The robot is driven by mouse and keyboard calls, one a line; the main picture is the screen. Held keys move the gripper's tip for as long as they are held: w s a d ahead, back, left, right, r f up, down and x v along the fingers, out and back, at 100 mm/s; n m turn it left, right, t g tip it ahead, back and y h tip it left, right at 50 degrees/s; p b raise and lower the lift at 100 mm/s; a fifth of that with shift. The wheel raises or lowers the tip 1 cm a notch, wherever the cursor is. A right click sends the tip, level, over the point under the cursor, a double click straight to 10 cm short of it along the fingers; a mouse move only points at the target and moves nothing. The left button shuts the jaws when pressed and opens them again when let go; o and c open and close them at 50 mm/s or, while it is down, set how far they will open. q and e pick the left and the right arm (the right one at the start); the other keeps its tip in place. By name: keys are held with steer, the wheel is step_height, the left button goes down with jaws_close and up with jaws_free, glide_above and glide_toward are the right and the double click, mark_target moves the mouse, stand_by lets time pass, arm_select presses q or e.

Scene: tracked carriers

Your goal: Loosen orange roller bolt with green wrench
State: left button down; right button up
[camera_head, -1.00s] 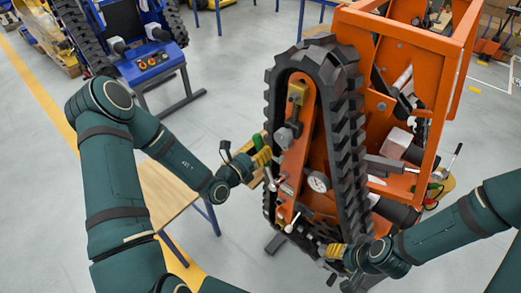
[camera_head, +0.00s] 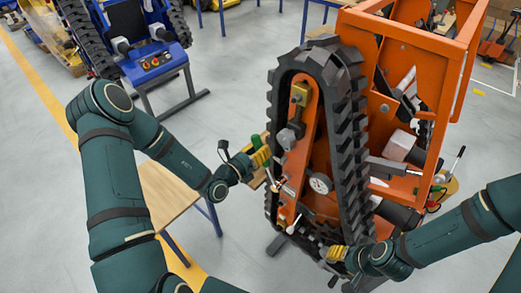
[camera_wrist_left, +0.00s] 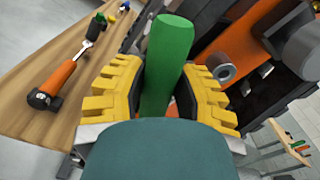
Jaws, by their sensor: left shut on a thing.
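My left gripper (camera_head: 262,157) is shut on a green wrench (camera_head: 255,142), beside the track's left edge. In the left wrist view, the green handle (camera_wrist_left: 168,62) stands between the yellow fingers; the wrench's working end is hidden. The orange carrier's side plate (camera_head: 297,120) sits inside the black track loop. A round metal bolt or stub (camera_wrist_left: 221,69) shows on orange metal right of the handle, apart from it; I cannot tell if it is the roller bolt. My right gripper (camera_head: 337,253) is at the track's lower end; its opening is unclear.
A wooden table (camera_head: 170,196) stands left of the carrier, under my left arm. A tool with an orange handle (camera_wrist_left: 57,84) lies on wood in the wrist view. A gauge (camera_head: 320,183) and levers project near the track. A blue carrier (camera_head: 150,62) stands behind left.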

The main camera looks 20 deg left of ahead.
arm_select(q)
steer(key=shift+w+a+f+n, duration=0.2)
steer(key=shift+a+f+n, duration=0.3)
steer(key=shift+a+n, duration=0.15)
steer(key=shift+a, duration=0.1)
steer(key=shift+w+a+f+n, duration=0.2)
steer(key=shift+a+f+n, duration=0.35)
steer(key=shift+a, duration=0.1)
steer(key=shift+w+a+f+n, duration=0.2)
steer(key=shift+a+f+n, duration=0.3)
stand_by(0.4)
